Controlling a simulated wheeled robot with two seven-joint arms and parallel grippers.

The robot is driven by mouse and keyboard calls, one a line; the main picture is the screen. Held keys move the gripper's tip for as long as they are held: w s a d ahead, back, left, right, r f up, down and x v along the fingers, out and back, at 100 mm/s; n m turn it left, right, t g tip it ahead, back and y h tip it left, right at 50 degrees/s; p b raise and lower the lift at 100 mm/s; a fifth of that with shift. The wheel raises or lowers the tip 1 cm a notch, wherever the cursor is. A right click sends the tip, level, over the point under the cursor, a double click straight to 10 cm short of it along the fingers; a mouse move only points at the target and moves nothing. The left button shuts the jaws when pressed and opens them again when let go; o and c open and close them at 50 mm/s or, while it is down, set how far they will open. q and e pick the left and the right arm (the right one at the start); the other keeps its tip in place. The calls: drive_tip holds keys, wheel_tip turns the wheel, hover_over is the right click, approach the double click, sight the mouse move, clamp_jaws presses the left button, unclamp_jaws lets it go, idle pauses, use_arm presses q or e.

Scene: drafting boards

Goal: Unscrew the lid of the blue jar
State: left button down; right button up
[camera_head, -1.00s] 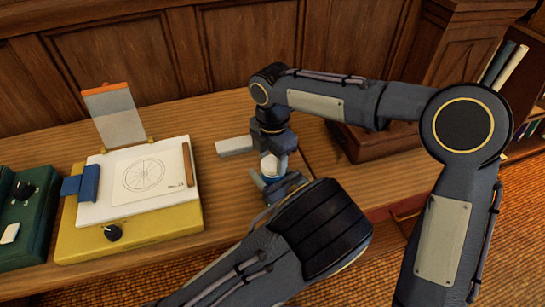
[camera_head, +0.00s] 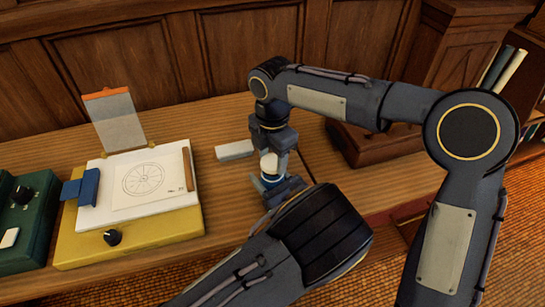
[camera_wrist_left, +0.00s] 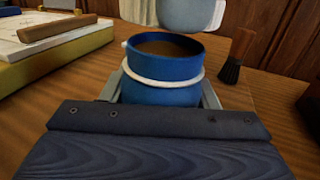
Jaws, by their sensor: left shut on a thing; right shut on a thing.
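The blue jar (camera_head: 271,182) stands at the desk's front, right of the yellow drafting board. My left gripper (camera_head: 283,187) is shut around it from the front, partly hidden by my forearm. In the left wrist view the jar (camera_wrist_left: 162,92) is upright with an open mouth, brown inside, and a white band around it. My right gripper (camera_head: 271,150) points down and is shut on the pale lid (camera_head: 269,164). The lid (camera_wrist_left: 190,14) is above the jar's rim in the left wrist view, with a small gap between.
A yellow drafting board (camera_head: 130,245) with a wheel drawing and blue clip lies left. A green box (camera_head: 28,225) is beyond it. A pale block (camera_head: 236,150) lies behind the jar. A dark-bristled brush (camera_wrist_left: 236,57) stands near it. A brown wooden case (camera_head: 372,147) is at right.

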sight(273, 161)
drive_tip(key=shift+r, duration=2)
use_arm(q)
drive_tip(key=shift+c, duration=2.3)
unclamp_jaws()
